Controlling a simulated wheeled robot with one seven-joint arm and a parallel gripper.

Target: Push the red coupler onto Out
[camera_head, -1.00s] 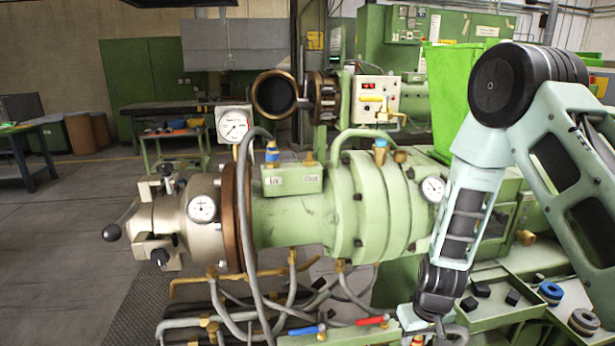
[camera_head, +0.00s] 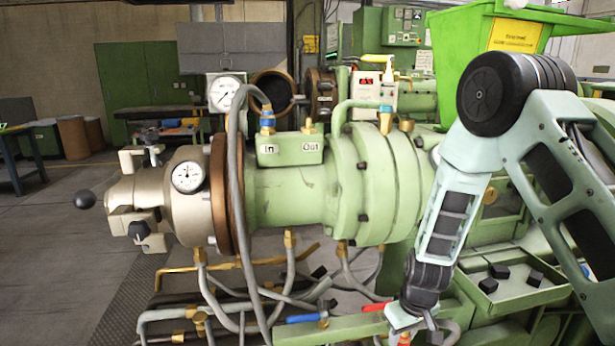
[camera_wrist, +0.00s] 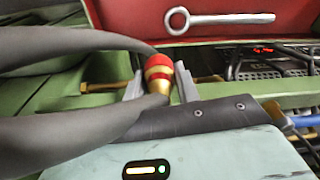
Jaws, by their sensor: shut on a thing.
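The red coupler (camera_wrist: 158,66), with a brass lower part, sits between the fingers of my gripper (camera_wrist: 160,86) in the wrist view. The fingers are shut on it. In the head view my gripper (camera_head: 404,334) is low, at the bottom edge, and only a bit of red coupler (camera_head: 404,340) shows. The green port block (camera_head: 290,158) on top of the machine barrel carries the labels In and Out. A bare brass fitting (camera_head: 309,128) stands above the Out label (camera_head: 310,146). A blue coupler (camera_head: 267,120) with a grey hose sits above In. My gripper is well below and right of the block.
A grey hose (camera_head: 236,150) loops beside the brown flange. Dark hoses (camera_wrist: 60,45) cross the left of the wrist view. Blue (camera_head: 303,318) and red (camera_head: 377,306) valve handles lie left of my gripper. A tray (camera_head: 520,296) of black blocks stands right.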

